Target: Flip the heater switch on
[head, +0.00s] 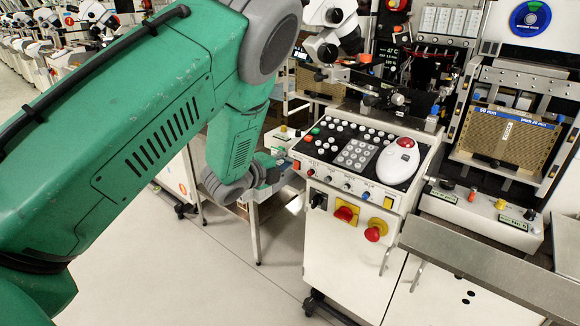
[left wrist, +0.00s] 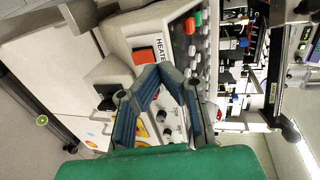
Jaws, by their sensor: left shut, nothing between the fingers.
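The heater switch is an orange-red square (left wrist: 146,56) beside the word HEATER in the left wrist view. It also shows as a small red spot (head: 297,165) at the left end of the console's front strip in the head view. My left gripper (left wrist: 160,72) is shut and empty, its blue-grey fingers meeting in a point close to the switch. In the head view my left gripper (head: 280,168) is just left of the console corner, partly hidden by my green wrist. Whether it touches the switch, and the switch's position, I cannot tell. My right gripper is not in view.
The console (head: 362,250) carries button rows, a white mouse-shaped unit (head: 399,165) with a red top, and red knobs (head: 375,230) on yellow plates. A microscope (head: 335,40) stands behind. A steel bench edge (head: 490,265) lies right. Floor at lower left is clear.

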